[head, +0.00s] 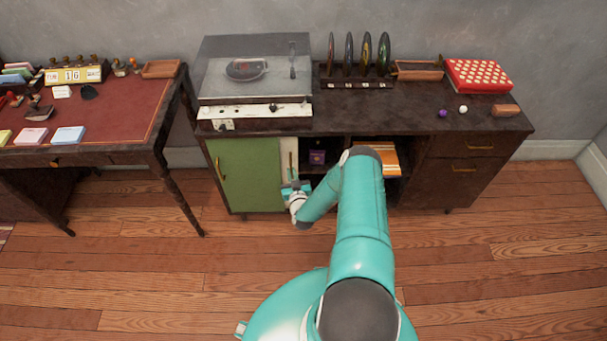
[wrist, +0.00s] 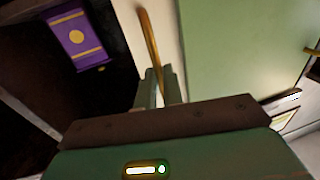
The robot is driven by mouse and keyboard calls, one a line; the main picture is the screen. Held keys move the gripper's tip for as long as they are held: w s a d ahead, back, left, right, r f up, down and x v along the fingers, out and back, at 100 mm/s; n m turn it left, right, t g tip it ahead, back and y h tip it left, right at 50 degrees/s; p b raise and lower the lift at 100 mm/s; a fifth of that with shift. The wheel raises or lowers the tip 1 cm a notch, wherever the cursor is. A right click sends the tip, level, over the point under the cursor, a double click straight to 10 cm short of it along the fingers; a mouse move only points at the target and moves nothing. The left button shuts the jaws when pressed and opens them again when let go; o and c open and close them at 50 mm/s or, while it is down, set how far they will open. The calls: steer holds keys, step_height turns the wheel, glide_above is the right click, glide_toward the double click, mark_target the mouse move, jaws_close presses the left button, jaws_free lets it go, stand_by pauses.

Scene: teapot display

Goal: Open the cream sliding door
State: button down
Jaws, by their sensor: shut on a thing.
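The cream sliding door (head: 286,150) shows as a narrow upright strip beside the green door (head: 246,172) in the low cabinet. In the wrist view the cream door (wrist: 170,35) has a long brass handle (wrist: 149,42) standing up its face. My gripper (head: 291,186) is at the lower part of that handle. In the wrist view the two fingers of my gripper (wrist: 159,90) are closed around the handle's lower end. The green door (wrist: 225,50) covers the view to the right of the cream strip, and any further part of the cream door is hidden.
An open dark compartment right of the cream door holds a purple box (head: 317,157) and orange-striped items (head: 391,160). A record player (head: 255,75) stands on the cabinet top (head: 425,115). A red-topped desk (head: 110,115) is at left. The wooden floor (head: 150,255) in front is clear.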

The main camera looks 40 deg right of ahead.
steer(key=shift+w+a, duration=0.4)
steer(key=shift+a, duration=0.2)
steer(key=c, duration=1.5)
jaws_free()
steer(key=shift+c, duration=0.2)
steer(key=v, duration=1.3)
steer(key=shift+s+a, duration=0.15)
steer(key=shift+s, duration=0.2)
